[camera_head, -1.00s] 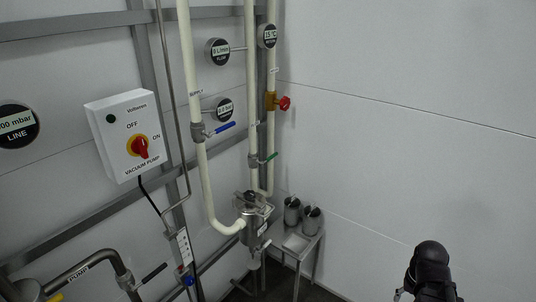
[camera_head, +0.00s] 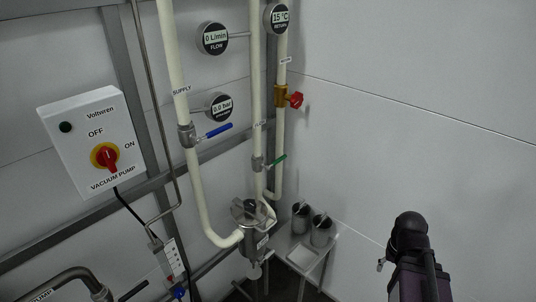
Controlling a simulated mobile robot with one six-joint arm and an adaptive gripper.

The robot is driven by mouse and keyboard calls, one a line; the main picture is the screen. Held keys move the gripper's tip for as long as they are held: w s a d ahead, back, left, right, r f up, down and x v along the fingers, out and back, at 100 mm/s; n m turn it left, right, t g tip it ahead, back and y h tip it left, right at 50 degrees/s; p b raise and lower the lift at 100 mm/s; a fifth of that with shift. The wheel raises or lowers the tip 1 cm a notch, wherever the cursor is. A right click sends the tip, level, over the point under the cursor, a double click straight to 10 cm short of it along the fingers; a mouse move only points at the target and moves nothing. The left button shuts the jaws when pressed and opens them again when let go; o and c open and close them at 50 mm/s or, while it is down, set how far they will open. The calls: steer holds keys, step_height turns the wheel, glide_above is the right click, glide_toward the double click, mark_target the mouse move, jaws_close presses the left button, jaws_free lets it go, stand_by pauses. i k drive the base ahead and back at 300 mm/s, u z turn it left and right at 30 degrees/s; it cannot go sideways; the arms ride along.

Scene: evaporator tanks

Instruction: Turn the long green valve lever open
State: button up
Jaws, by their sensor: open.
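A dark part of my arm (camera_head: 411,262) stands at the lower right, well apart from the lever. My gripper's jaws cannot be made out in this view. A small metallic piece shows beside the arm, too small to tell what it is.
A blue lever (camera_head: 215,131) is on the supply pipe at left, and a red handle (camera_head: 296,99) is on the return pipe. A steel strainer (camera_head: 251,219) and a small table (camera_head: 301,256) with metal jugs stand below. A pump switch box (camera_head: 97,138) hangs at left.

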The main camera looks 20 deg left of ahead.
mark_target(267, 166)
steer(key=u, duration=0.3)
steer(key=i, duration=0.85)
steer(key=u, duration=0.2)
